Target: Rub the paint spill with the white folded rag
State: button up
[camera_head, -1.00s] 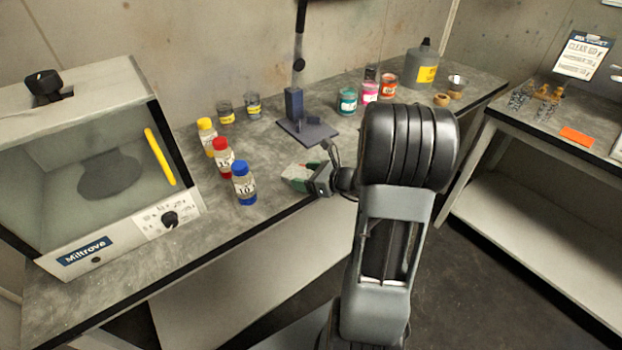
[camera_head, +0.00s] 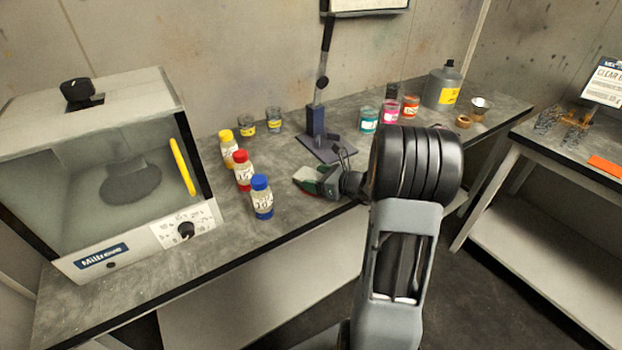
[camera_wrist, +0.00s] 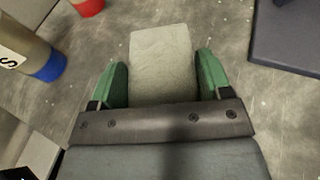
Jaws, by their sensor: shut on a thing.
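My gripper (camera_head: 316,180) is low over the front part of the grey workbench, to the right of the blue-capped bottle. In the wrist view its green fingers (camera_wrist: 162,78) are shut on the white folded rag (camera_wrist: 162,52), which sticks out past the fingertips. The rag is close above or on the bench top; I cannot tell whether it touches.
Bottles with blue (camera_head: 262,198), red (camera_head: 243,170) and yellow (camera_head: 228,150) caps stand left of my gripper. A dark stand (camera_head: 325,147) is just behind it. A white cabinet (camera_head: 110,180) fills the bench's left end. Jars (camera_head: 369,119) and a grey can (camera_head: 443,88) stand at the back right.

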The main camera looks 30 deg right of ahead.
jog(key=shift+s+d+f, duration=0.25)
jog(key=shift+s, duration=0.25)
jog(key=shift+s+d+f, duration=0.25)
jog(key=shift+s, duration=0.2)
jog(key=shift+s+r, duration=0.1)
jog(key=shift+s, duration=1.25)
